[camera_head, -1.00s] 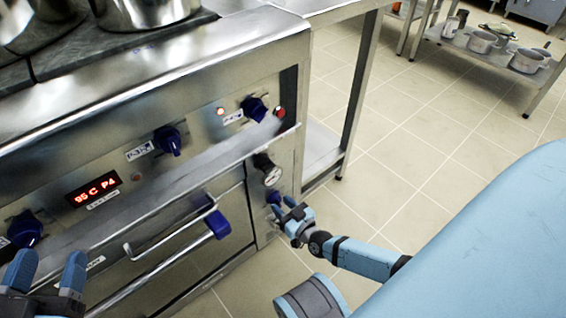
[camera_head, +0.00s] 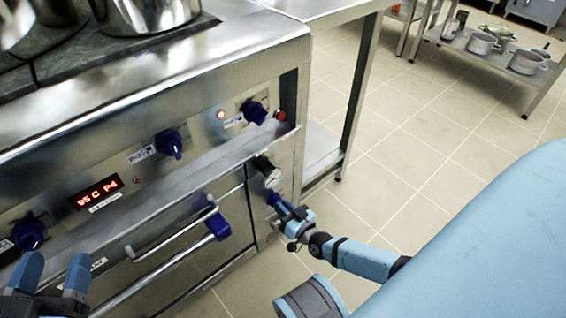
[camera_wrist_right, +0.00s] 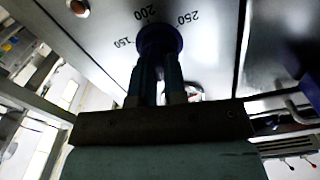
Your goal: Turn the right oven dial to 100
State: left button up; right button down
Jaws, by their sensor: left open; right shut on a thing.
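The dark blue dial (camera_wrist_right: 160,38) in the right wrist view has the marks 150, 200 and 250 around its far side. The mark 100 is not in view, and I cannot read the dial's exact setting. In the head view this dial (camera_head: 273,198) sits low on the oven's right front panel, partly hidden. My right gripper (camera_head: 284,208) is shut on it; its two fingers (camera_wrist_right: 158,72) show on the dial in the wrist view. My left gripper (camera_head: 53,264) is open and empty at the lower left, in front of the oven.
The oven's upper panel carries other blue knobs (camera_head: 169,144) and a red display (camera_head: 97,191) reading 95 C P4. A door handle with a blue end (camera_head: 218,226) juts out left of my right gripper. A round gauge (camera_head: 272,179) is just above it.

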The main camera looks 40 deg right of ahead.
pick_arm(q)
jog(key=shift+s+d+f+n+g+p, duration=0.15)
jog(key=shift+s+f+n+g+p, duration=0.2)
jog(key=shift+n+p, duration=0.2)
pick_arm(e)
jog(key=shift+d+f+m, duration=0.1)
jog(key=shift+f+m, duration=0.05)
jog(key=shift+m, duration=4.65)
jog(key=shift+s, duration=0.1)
pick_arm(q)
jog(key=shift+r, duration=0.1)
pick_arm(e)
jog(key=c, duration=1.2)
grip_release()
jog(key=shift+o, duration=0.2)
